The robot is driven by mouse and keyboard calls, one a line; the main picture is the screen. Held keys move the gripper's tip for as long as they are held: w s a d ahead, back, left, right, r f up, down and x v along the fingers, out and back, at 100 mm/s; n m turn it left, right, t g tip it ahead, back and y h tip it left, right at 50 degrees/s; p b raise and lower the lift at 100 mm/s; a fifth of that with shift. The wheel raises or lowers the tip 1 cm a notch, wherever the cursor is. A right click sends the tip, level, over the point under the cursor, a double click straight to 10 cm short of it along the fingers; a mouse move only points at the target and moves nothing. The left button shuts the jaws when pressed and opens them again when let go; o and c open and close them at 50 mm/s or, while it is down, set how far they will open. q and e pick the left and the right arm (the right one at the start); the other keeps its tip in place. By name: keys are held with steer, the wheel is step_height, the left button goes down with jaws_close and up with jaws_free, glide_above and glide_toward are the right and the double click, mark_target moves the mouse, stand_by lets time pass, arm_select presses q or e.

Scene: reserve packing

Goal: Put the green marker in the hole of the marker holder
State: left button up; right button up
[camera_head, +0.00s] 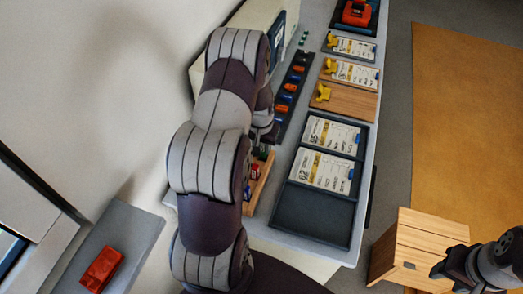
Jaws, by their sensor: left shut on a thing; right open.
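My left arm covers the middle of the view, and my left gripper (266,131) shows only in part at its right edge, over the left side of the worktop. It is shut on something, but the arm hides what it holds. I cannot make out the green marker. My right gripper (440,271) is open and empty at the lower right, off the worktop and beside a wooden box.
A dark strip (296,78) holds several orange and blue pieces. Trays with labelled cards (321,170) and yellow clips (330,66) line the worktop's right side. The lower dark tray (312,216) is empty. A wooden box (420,238) stands right; a red block (101,269) lies lower left.

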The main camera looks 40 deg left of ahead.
arm_select(q)
step_height(320, 180, down, 4)
steer(key=shift+r+p, duration=0.1)
steer(key=shift+p, duration=0.4)
steer(key=shift+a+f, duration=0.1)
steer(key=shift+f, duration=0.15)
steer(key=shift+f, duration=0.1)
steer(key=o, duration=0.9)
steer(key=shift+o, duration=0.2)
